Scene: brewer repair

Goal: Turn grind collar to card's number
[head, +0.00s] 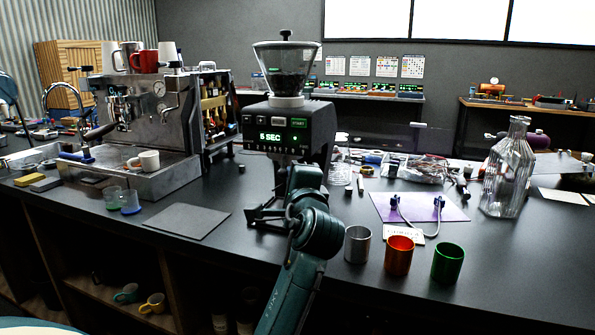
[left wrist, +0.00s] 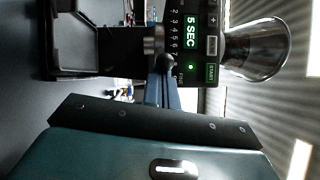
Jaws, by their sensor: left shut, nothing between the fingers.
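The grinder (head: 313,128) stands mid-counter with its clear hopper on top and a green "5 SEC" display; it shows sideways in the left wrist view (left wrist: 215,50). There, a row of numbers (left wrist: 174,32) is printed beside the display, with "FINE" near one end. A dark round knob (left wrist: 167,62) sits by the high numbers. My left gripper (left wrist: 163,88) is shut and empty, its tips close to that knob; I cannot tell if they touch. In the head view my arm hides the collar area. A small white printed card (head: 403,235) lies behind the cups, its text unreadable. My right gripper is out of view.
Silver (head: 358,245), orange (head: 399,255) and green (head: 447,263) cups stand at the counter's front right. A purple mat (head: 425,207) and glass carafe (head: 508,170) are behind them. The espresso machine (head: 145,120) and a dark flat mat (head: 186,221) are left.

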